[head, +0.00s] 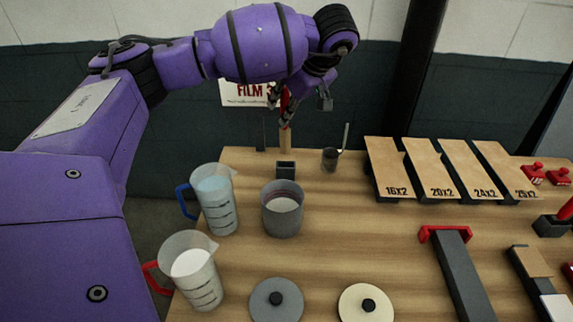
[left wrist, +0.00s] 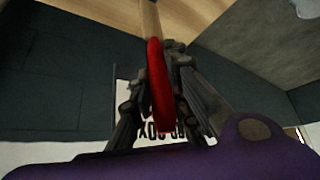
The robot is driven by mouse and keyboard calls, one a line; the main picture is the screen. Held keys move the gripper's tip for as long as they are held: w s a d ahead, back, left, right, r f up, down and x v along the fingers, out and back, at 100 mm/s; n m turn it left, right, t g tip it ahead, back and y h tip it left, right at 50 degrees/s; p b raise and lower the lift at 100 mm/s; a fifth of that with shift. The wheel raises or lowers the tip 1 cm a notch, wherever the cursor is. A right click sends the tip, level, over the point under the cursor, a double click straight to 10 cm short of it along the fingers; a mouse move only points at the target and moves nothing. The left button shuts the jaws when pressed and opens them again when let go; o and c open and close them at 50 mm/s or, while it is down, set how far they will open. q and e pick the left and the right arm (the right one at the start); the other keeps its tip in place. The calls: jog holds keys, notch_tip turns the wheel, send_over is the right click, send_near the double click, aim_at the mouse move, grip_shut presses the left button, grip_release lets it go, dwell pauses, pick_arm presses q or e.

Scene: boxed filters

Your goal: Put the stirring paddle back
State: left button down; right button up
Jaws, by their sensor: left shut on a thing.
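The stirring paddle has a red handle and a pale wooden lower part (head: 285,139). My left gripper (head: 283,106) is shut on the red handle, high at the back of the table. The paddle hangs about upright, lower end down, over a small dark holder (head: 286,171) at the table's back left. Its lower end meets the holder's top in the picture; I cannot tell whether it is inside or just behind. In the left wrist view, the red handle (left wrist: 157,85) lies between the fingers (left wrist: 160,100), with the wood (left wrist: 150,18) beyond. My right gripper is not in view.
A grey pot (head: 282,222) stands in front of the holder, with two measuring jugs (head: 217,208) (head: 199,283) to its left. A small dark cup (head: 330,160) with a thin rod is close right.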

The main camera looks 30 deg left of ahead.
aim_at(287, 137)
pick_arm(q)
notch_tip(287, 137, down, 5)
jog(key=shift+d+r, duration=0.15)
notch_tip(287, 137, down, 4)
jog(key=shift+f+p, duration=0.1)
jog(key=shift+p, duration=0.2)
jog(key=shift+f, duration=0.1)
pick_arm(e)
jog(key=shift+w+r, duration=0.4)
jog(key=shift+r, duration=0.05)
pick_arm(q)
jog(key=shift+f, duration=0.1)
jog(key=c, duration=1.7)
grip_release()
jog(key=shift+o, duration=0.2)
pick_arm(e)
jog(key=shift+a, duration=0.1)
